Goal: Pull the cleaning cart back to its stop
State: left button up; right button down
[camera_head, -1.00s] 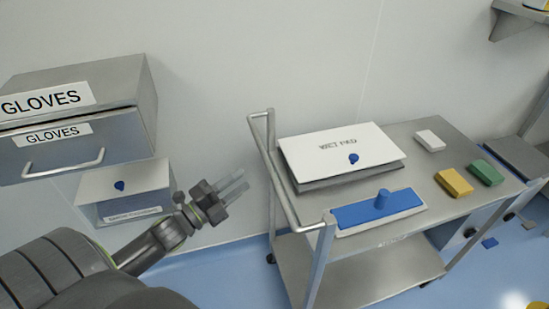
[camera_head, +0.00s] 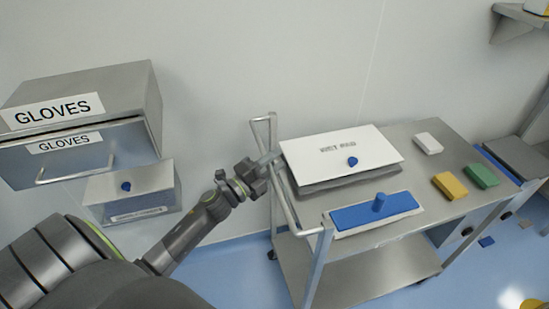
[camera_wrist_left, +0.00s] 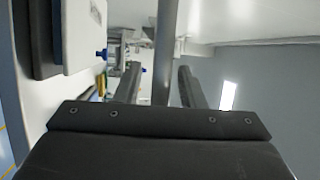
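The cleaning cart (camera_head: 353,270) is a grey metal cart with two shelves, standing against the white wall. Its push handle (camera_head: 291,208) is a pale metal bar at the cart's left end. My left gripper (camera_head: 272,158) is at the handle's upper, far part. In the left wrist view, the handle bar (camera_wrist_left: 166,45) runs between the two fingers of the gripper (camera_wrist_left: 158,75). The fingers stand apart with gaps visible on both sides of the bar, so it is open around the handle. My right gripper is not in view.
The cart's top holds a lidded wet pad box (camera_head: 340,150), a blue mop head (camera_head: 375,213), and white, yellow (camera_head: 450,186) and green blocks. A gloves dispenser (camera_head: 80,125) and a smaller box (camera_head: 130,190) hang on the wall at left. Blue floor (camera_head: 225,270) shows left of the cart.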

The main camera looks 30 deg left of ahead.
pick_arm(q)
grip_shut()
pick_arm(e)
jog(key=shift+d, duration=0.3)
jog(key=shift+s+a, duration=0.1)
